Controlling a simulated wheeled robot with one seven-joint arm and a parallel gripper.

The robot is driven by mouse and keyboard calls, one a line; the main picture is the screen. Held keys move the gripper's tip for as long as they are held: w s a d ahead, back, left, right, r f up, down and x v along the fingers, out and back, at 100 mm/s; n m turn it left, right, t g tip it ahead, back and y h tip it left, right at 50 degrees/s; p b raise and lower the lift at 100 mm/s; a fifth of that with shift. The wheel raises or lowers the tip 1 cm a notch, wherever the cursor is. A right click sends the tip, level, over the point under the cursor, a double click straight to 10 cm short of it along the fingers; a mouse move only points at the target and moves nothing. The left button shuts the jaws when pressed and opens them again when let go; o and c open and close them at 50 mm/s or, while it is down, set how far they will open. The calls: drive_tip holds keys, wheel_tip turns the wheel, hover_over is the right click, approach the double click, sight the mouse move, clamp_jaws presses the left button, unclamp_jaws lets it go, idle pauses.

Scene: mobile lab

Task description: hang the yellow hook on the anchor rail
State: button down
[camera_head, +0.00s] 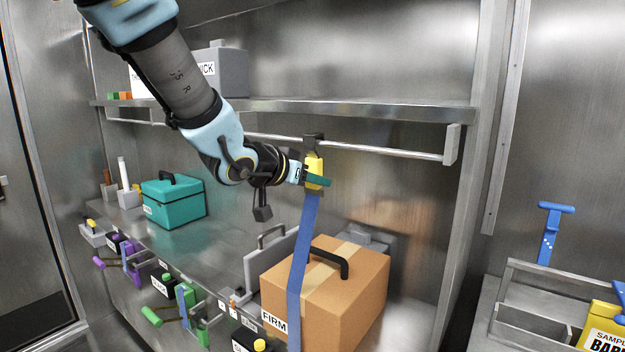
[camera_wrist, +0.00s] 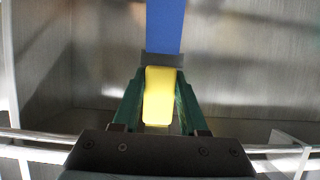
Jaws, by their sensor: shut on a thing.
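The yellow hook (camera_head: 314,167) is held upright below the shelf. Its dark upper part (camera_head: 313,142) is at the anchor rail (camera_head: 385,151); I cannot tell whether it sits over the rail or just in front. A blue strap (camera_head: 303,255) hangs from the hook down across the front of the cardboard box. My gripper (camera_head: 316,179) is shut on the hook's yellow body. In the wrist view, the green fingers of my gripper (camera_wrist: 160,98) flank the yellow hook (camera_wrist: 159,84), with the blue strap (camera_wrist: 163,25) beyond it.
The cardboard box (camera_head: 365,285) with a black handle stands below the rail. A teal case (camera_head: 175,205) stands to the left. A shelf (camera_head: 390,109) runs above the rail, with a grey box (camera_head: 230,72) on it. A rail bracket (camera_head: 452,145) is at right.

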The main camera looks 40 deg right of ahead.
drive_tip(key=shift+c, duration=1.8)
unclamp_jaws()
drive_tip(key=v, duration=1.1)
drive_tip(key=w+a+f+n+t+y, duration=0.2)
drive_tip(key=w+a+f+n+y, duration=0.25)
drive_tip(key=w+a, duration=0.4)
drive_tip(key=w+a+f+n+t+y, duration=0.2)
drive_tip(key=w+a+f+n+y, duration=0.25)
drive_tip(key=a, duration=0.65)
drive_tip(key=s+a+f+n+g+y, duration=0.1)
drive_tip(key=s+a+f+g, duration=0.1)
drive_tip(key=a, duration=0.4)
drive_tip(key=s+a+f+n+g+y, duration=0.1)
drive_tip(key=s+a+f+n+g, duration=0.1)
drive_tip(key=a+f, duration=0.3)
drive_tip(key=s+a+f+n+g+y, duration=0.1)
drive_tip(key=s+a+f, duration=0.2)
drive_tip(key=a, duration=0.5)
drive_tip(key=shift+s+a+f+n+g+y, duration=0.25)
drive_tip(key=shift+s+f+n+g+y, duration=0.1)
drive_tip(key=shift+f+n+g+y, duration=0.1)
